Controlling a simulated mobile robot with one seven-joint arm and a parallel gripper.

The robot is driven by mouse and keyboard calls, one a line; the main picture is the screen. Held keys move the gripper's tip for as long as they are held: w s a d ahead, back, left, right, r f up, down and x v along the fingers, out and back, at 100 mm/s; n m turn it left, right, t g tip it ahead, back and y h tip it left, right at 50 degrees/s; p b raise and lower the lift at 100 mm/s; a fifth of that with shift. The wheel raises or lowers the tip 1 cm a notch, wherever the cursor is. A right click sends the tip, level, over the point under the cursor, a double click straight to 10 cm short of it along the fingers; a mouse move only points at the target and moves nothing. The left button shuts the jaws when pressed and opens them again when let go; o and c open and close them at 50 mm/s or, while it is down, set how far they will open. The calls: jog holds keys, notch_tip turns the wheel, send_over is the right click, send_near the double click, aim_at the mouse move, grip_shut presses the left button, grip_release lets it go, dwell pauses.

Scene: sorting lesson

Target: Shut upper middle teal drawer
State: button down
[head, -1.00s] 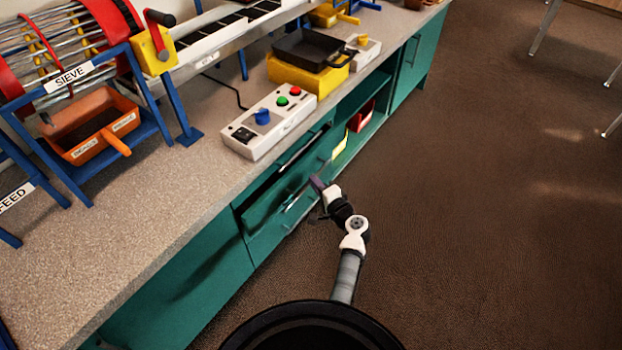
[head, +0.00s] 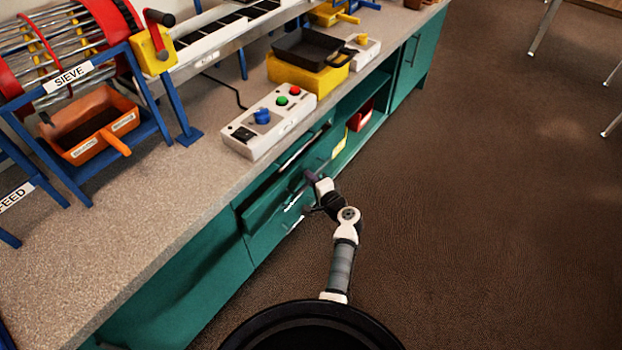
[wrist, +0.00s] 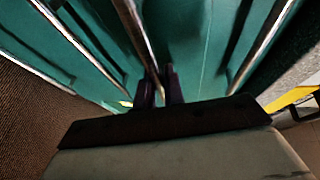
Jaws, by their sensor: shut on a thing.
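The teal drawers sit in the cabinet under the counter in the head view. The upper middle teal drawer (head: 266,209) appears to stand a little out from the cabinet, with a dark strip above its front. My gripper (head: 311,177) is at that drawer's front. In the wrist view, my gripper's dark fingers (wrist: 161,74) are shut on the metal bar handle (wrist: 133,30), which runs between them. Other bar handles lie on both sides, apart from the fingers. My arm hides part of the drawer fronts in the head view.
A control box (head: 268,122) with buttons stands on the counter (head: 160,215) above the drawers. An open shelf with a red bin (head: 361,115) and a yellow bin (head: 340,143) is beyond them. The brown floor (head: 470,220) to the right is clear.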

aim_at(301, 173)
jog(key=shift+w+a, duration=0.1)
jog(key=w+a, duration=0.1)
jog(key=w+a+b, duration=0.1)
jog(key=a, duration=0.1)
jog(key=shift+w+a, duration=0.2)
jog(key=shift+w, duration=0.05)
jog(key=shift+r, duration=0.15)
jog(key=c, duration=1.8)
grip_release()
jog(key=shift+o, duration=0.2)
jog(key=v, duration=1.4)
jog(key=shift+w, duration=0.1)
